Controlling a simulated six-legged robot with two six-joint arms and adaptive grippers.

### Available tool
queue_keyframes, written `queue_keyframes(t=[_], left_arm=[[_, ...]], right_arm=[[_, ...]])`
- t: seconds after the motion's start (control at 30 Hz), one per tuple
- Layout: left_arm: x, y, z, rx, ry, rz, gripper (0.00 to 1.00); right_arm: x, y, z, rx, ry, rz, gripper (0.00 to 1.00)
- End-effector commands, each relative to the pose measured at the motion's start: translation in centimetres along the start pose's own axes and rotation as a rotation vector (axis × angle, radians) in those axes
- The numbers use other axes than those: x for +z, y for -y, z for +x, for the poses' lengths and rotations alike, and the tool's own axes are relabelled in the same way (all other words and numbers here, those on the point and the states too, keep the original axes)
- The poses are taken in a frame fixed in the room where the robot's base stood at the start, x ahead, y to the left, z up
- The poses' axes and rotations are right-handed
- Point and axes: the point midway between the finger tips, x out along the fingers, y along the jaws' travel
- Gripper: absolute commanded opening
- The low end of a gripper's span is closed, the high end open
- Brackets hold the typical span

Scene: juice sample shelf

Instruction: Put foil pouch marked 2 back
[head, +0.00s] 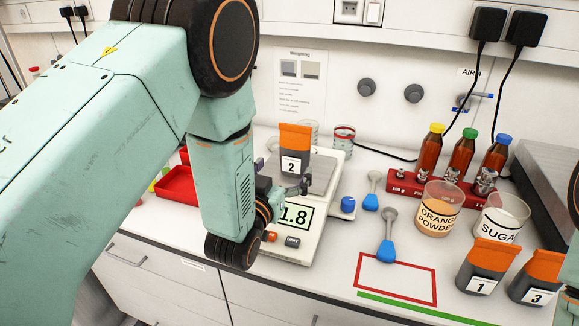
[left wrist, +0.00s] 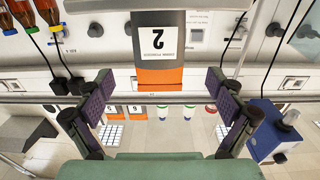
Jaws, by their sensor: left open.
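The foil pouch marked 2 (head: 296,143), dark grey with an orange top and a white label, stands upright on the weighing scale (head: 318,215), whose display ends in 1.8. My left gripper (head: 284,181) is open low in front of the pouch, partly hidden by my own arm. In the left wrist view the pouch (left wrist: 158,75) appears upside down, centred between the two spread finger pads (left wrist: 163,97) with gaps on both sides. I cannot tell how deep it is between them. A red outlined rectangle (head: 361,276) on the bench is empty.
Pouch 1 (head: 482,268) and pouch 3 (head: 537,279) stand at the front right. Beakers of orange powder (head: 438,210) and sugar (head: 500,219) are behind them. Blue-handled scoops (head: 387,240) lie right of the scale. A red tray (head: 176,188) is left of it.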

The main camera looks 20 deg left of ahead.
Motion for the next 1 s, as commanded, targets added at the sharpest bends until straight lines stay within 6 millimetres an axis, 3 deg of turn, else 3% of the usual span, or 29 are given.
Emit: queue_keyframes(t=[0.03, 0.2, 1.0], left_arm=[[0.6, -0.1, 0.0, 0.002, -0.002, 0.001, 0.94], [0.5, -0.1, 0.0, 0.001, 0.001, 0.001, 0.94], [0.3, 0.3, 7.7, 0.001, 0.002, 0.0, 0.94]], right_arm=[[0.0, 0.0, 1.5, 0.0, 0.0, 0.0, 0.4], [0.0, 0.0, 2.7, 0.0, 0.001, 0.0, 0.4], [0.0, 0.0, 2.1, 0.0, 0.001, 0.0, 0.4]])
